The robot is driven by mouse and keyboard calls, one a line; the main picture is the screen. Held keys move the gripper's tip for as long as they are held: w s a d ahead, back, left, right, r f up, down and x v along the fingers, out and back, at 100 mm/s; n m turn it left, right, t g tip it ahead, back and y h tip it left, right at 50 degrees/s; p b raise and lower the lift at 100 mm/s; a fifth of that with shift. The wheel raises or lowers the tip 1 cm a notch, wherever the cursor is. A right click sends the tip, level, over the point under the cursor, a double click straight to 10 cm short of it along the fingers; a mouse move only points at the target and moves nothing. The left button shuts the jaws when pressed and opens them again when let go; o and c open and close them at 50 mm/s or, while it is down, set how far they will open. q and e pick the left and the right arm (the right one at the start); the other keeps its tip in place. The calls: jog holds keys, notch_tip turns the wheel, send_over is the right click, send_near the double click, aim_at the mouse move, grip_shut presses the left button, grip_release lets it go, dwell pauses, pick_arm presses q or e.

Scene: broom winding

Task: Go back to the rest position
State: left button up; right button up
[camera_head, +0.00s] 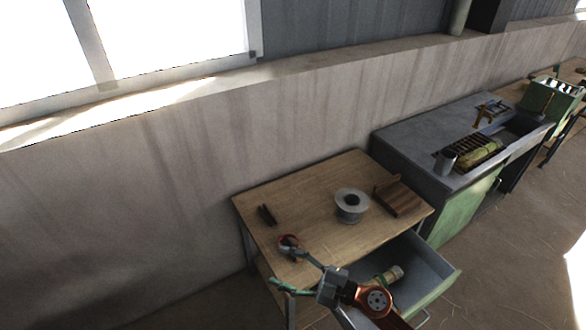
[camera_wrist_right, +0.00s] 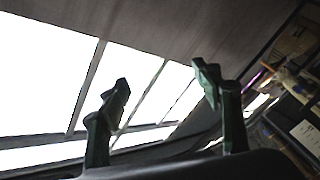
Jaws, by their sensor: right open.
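My right gripper (camera_head: 283,264) comes in from the bottom right of the head view, over the front left part of the wooden table (camera_head: 312,182). Its fingers are spread and nothing shows between them. In the right wrist view the two green fingers of the right gripper (camera_wrist_right: 162,80) stand apart, with bright windows and a wall behind them. My left gripper is not in view.
On the table are a grey spool (camera_head: 351,205), a brown wooden block (camera_head: 400,197) and a small dark piece (camera_head: 267,215). An open drawer (camera_head: 438,270) juts out in front, holding a roll-like item (camera_head: 388,275). A grey workbench (camera_head: 410,148) stands to the right.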

jog(key=w+d+r+m+t+h, duration=0.4)
jog(key=w+d+r+m+t, duration=0.15)
jog(key=d+m+t, duration=0.35)
jog(key=w+d+f+m+t+h, duration=0.25)
jog(key=d+m+h, duration=0.45)
jog(key=d, duration=0.6)
jog(key=s+d+f+m+g+h, duration=0.3)
jog(key=s+d+f+h, duration=0.1)
jog(key=d+f, duration=0.35)
jog(key=s+d+f+m+g+h, duration=0.3)
jog(key=s+d+f+h, duration=0.15)
jog(key=d+f, duration=0.35)
jog(key=s+f+g+y, duration=0.1)
jog(key=s+f+g, duration=0.5)
jog(key=s, duration=0.5)
jog(key=s+f+g+y, duration=0.1)
jog(key=s+f+g, duration=0.2)
jog(key=s+f, duration=0.7)
jog(key=s+f+g+b, duration=0.1)
jog(key=s+f+b, duration=0.2)
jog(key=f, duration=1.4)
jog(key=s+f+g+b, duration=0.1)
jog(key=s+f+b, duration=0.1)
jog(key=f, duration=1.5)
jog(key=s+f+g+b, duration=0.1)
jog(key=s+f+b, duration=0.3)
jog(key=s+f, duration=1.7)
jog(key=shift+a+n, duration=0.35)
jog(key=shift+n, duration=0.05)
